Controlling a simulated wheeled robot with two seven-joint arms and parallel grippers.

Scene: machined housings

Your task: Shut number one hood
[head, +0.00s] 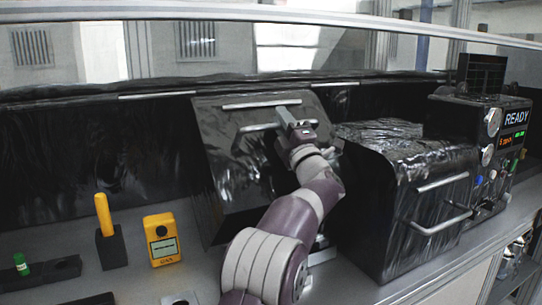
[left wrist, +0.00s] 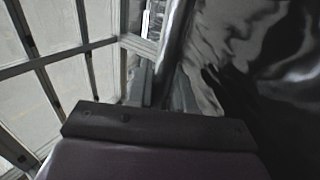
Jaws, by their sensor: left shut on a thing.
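A black glossy hood (head: 225,165) stands at the middle left in the head view, its front panel tilted and raised higher than the hood beside it. Its metal bar handle (head: 257,127) runs along the upper part of the panel. My left gripper (head: 287,122) is at the right part of this handle and shut on it; the fingertips are partly hidden. A second black hood (head: 385,210) to the right sits low, with its own bar handle (head: 440,222). I see no number on either hood. In the left wrist view a dark glossy surface (left wrist: 265,60) fills the right side. My right gripper is not in view.
A yellow gas meter (head: 161,240), a yellow-handled tool in a black block (head: 104,220) and a green-capped item (head: 21,265) stand on the grey bench at left. A control panel reading READY (head: 515,118) is at right. My left arm crosses the bench's middle.

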